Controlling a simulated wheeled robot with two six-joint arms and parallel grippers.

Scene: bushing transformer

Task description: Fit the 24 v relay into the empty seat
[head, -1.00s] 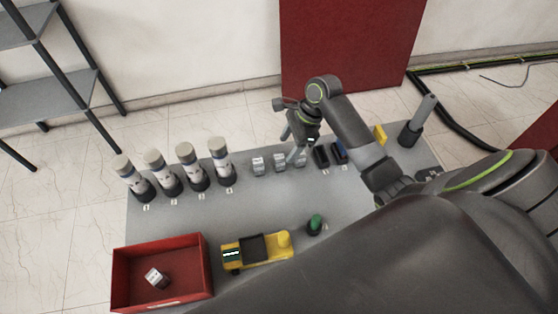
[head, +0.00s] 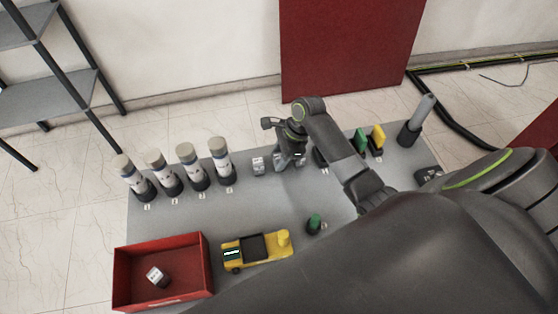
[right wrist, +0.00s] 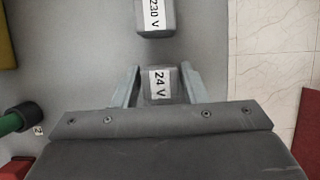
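The 24 V relay (right wrist: 160,85) is a small grey block with a white label. In the right wrist view it sits between the two fingers of my right gripper (right wrist: 162,84), which stand apart on either side of it. Narrow gaps seem to show beside it. In the head view my right gripper (head: 290,162) is low over the row of relays and hides the relay between its fingers. A 230 V relay (right wrist: 154,15) stands just beyond it in the wrist view. I cannot make out the empty seat. My left gripper is not in view.
The middle front is clear.

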